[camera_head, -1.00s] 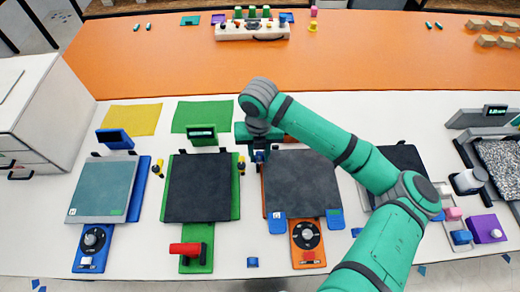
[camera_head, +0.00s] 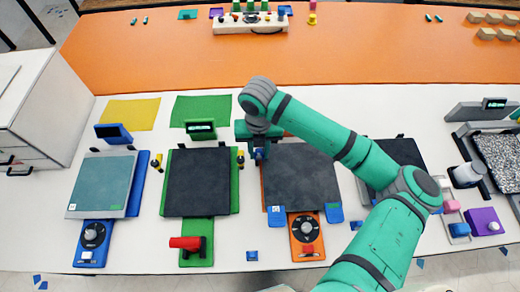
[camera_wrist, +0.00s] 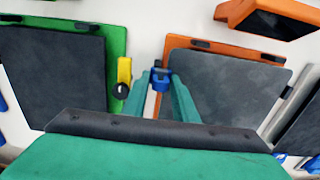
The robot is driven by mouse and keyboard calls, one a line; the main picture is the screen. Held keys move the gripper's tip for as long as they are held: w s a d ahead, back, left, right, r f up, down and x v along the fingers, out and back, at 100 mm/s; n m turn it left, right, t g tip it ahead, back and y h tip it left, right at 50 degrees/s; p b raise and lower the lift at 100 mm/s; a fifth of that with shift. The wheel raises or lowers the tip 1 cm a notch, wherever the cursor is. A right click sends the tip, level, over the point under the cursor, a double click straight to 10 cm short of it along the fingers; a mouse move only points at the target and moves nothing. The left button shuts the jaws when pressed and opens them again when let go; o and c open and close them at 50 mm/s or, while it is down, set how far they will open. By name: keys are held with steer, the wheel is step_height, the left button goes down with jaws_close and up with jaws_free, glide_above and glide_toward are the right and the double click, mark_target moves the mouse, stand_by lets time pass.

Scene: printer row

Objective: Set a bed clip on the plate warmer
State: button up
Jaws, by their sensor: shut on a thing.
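My gripper (camera_head: 257,152) points down at the left edge of the orange machine's dark plate (camera_head: 300,177). It is shut on a small blue piece, probably a bed clip (camera_wrist: 160,76), which shows between the fingertips in the wrist view. The piece is over or beside the plate's far left corner; I cannot tell whether it touches anything. Two blue pieces (camera_head: 276,215) (camera_head: 334,212) sit at the plate's front corners. Which machine is the plate warmer is not clear. The orange machine's far side is partly hidden by my arm.
A green machine (camera_head: 197,180) and a blue machine (camera_head: 101,185) stand to the left. Yellow-and-black pieces (camera_head: 240,158) stand beside the green one. A loose blue piece (camera_head: 252,255) lies near the front edge. Another dark plate (camera_head: 397,160) is right of my arm.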

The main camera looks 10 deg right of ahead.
steer(key=shift+s, duration=0.15)
steer(key=o, duration=1.6)
steer(key=shift+d, duration=0.1)
steer(key=shift+r, duration=2.95)
